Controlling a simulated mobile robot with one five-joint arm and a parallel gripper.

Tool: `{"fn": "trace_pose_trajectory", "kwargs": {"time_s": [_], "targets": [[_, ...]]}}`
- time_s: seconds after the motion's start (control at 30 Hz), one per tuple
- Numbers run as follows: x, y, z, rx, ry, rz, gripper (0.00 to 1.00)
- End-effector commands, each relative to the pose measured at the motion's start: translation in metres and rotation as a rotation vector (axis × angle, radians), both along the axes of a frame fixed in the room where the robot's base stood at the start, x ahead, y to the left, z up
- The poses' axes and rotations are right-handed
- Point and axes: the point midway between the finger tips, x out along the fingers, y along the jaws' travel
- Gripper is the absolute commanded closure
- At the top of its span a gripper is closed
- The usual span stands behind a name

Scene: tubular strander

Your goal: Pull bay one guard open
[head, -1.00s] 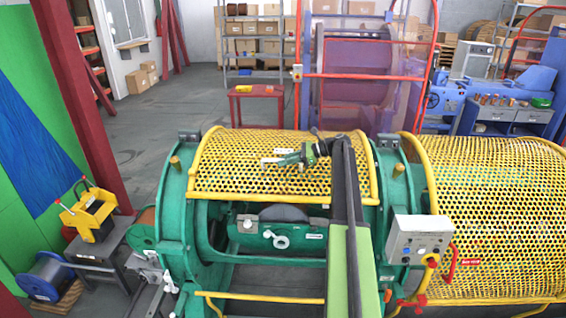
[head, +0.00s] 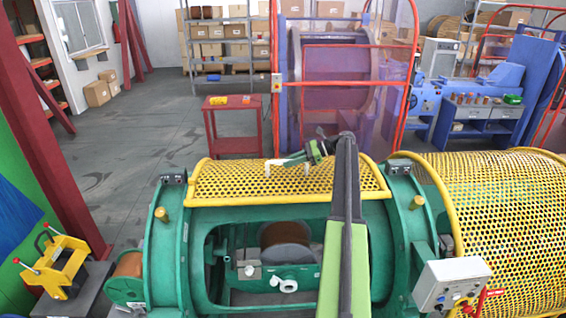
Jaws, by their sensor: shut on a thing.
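The bay one guard (head: 235,185), a curved yellow perforated sheet, sits high on the green strander frame (head: 165,250), towards its back. Below it the bay opening is uncovered and shows a brown bobbin (head: 286,238) and a white hub (head: 289,286). My gripper (head: 287,162) is at the guard's upper part and is shut on its handle, between two pale handle ends. My arm hides part of the guard's right side and of the opening.
The neighbouring yellow guard (head: 500,210) covers the bay at right. A grey control box (head: 450,284) with a red lever stands at front right. A red table (head: 230,118) stands behind. Open floor lies at left rear.

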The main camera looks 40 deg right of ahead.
Motion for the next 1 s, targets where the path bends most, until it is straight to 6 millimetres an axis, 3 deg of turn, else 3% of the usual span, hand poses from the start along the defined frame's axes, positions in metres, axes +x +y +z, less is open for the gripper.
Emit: {"fn": "trace_pose_trajectory", "kwargs": {"time_s": [0.47, 0.5, 0.63, 1.0], "targets": [[0.0003, 0.0016, 0.0009, 0.002, -0.001, 0.004, 1.00], [0.0005, 0.0019, 0.0009, 0.001, -0.001, 0.005, 0.78], [0.0004, 0.0020, 0.0009, 0.001, -0.001, 0.005, 0.62], [-0.0002, 0.0018, 0.0007, 0.001, 0.000, 0.005, 0.62]]}}
